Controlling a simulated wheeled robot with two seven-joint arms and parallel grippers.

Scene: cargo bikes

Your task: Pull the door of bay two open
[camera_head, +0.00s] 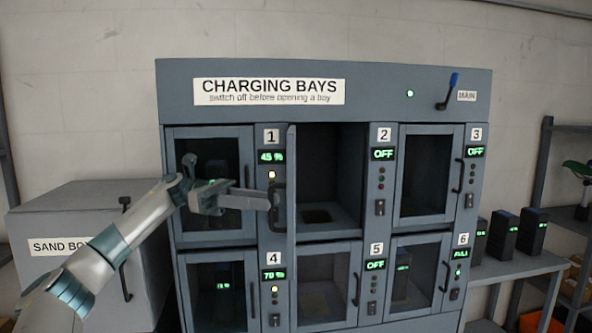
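The door of bay two (291,215) stands swung far out towards me and shows nearly edge-on, hinged at the left of its opening. The bay two interior (333,170) is exposed, dark and with no battery visible, with a dark recess in its floor. The door's dark handle (276,222) faces left. My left gripper (268,202) reaches in from the left with its fingertips at this handle and looks shut on it; the fine contact is small to see. The bay two display (383,154) reads OFF. My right gripper is not in view.
Closed doors of bay one (205,215), bay three (427,180) and the lower bays surround the opening. The main lever (449,90) has a blue grip and points up. A sand box (90,210) stands left; a shelf with several dark batteries (503,232) stands right.

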